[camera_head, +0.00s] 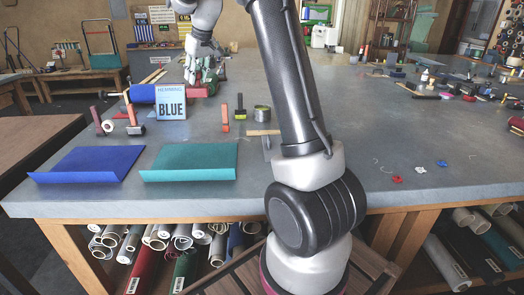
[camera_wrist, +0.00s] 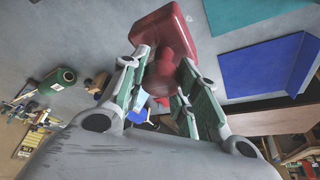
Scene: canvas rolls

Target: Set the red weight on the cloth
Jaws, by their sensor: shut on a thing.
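The red weight (camera_wrist: 166,28), a red block with a rounded knob, is between the fingers of my gripper (camera_wrist: 160,75) in the wrist view. My gripper is shut on its knob. In the head view my gripper (camera_head: 201,76) is toward the back of the table, behind the sign. A blue cloth (camera_head: 88,163) and a teal cloth (camera_head: 190,161) lie apart at the table's front left. Both also show in the wrist view, blue (camera_wrist: 262,68) and teal (camera_wrist: 245,10).
A sign (camera_head: 171,102) reading "HEMMING BLUE" stands behind the cloths. A blue roll (camera_head: 142,94), orange-handled tools (camera_head: 225,119), a hammer (camera_head: 265,137) and a tin (camera_head: 262,113) are nearby. Red and blue scraps (camera_head: 398,180) lie at right. The table's middle right is mostly clear.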

